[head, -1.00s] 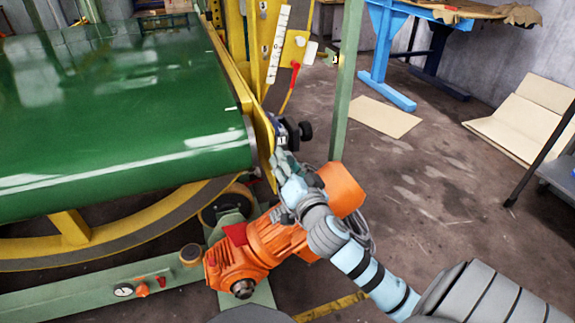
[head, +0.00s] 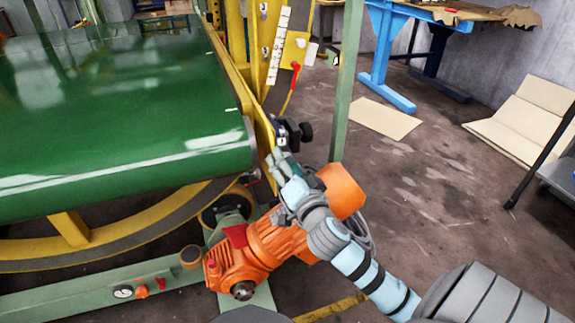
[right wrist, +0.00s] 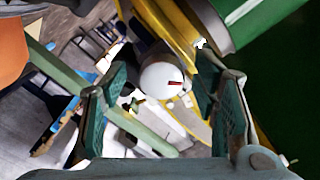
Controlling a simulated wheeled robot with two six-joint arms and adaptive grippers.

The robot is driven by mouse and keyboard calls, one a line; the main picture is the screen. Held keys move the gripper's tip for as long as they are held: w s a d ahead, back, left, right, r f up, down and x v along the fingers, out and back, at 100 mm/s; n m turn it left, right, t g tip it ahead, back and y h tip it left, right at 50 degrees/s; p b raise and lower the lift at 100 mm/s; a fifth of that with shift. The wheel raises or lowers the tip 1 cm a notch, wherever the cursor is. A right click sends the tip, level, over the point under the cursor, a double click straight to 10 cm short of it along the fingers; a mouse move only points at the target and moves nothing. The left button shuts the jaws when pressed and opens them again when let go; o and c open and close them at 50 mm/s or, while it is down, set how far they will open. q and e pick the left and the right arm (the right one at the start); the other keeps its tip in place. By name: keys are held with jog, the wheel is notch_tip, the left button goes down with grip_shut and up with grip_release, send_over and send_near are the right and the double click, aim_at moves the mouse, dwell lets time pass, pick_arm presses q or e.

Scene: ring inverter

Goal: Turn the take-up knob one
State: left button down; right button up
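A round white knob face (right wrist: 163,82) with a short red mark shows in the right wrist view, between the two fingers of my right gripper (right wrist: 160,100). The fingers are spread, with visible gaps on both sides of the knob; I cannot tell how far ahead of the fingertips it is. In the head view my right gripper (head: 279,163) is at the yellow frame beside the belt's near right corner, just below a dark block with a black knob (head: 305,131). The white knob face cannot be made out there. My left gripper is not in view.
The green belt (head: 120,120) fills the left. An orange gear motor (head: 255,250) lies below my right forearm. A green post (head: 347,80) rises just right of the gripper. Open floor, flat cardboard (head: 382,118) and a blue table (head: 382,50) are beyond.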

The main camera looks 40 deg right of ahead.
jog(key=v, duration=1.2)
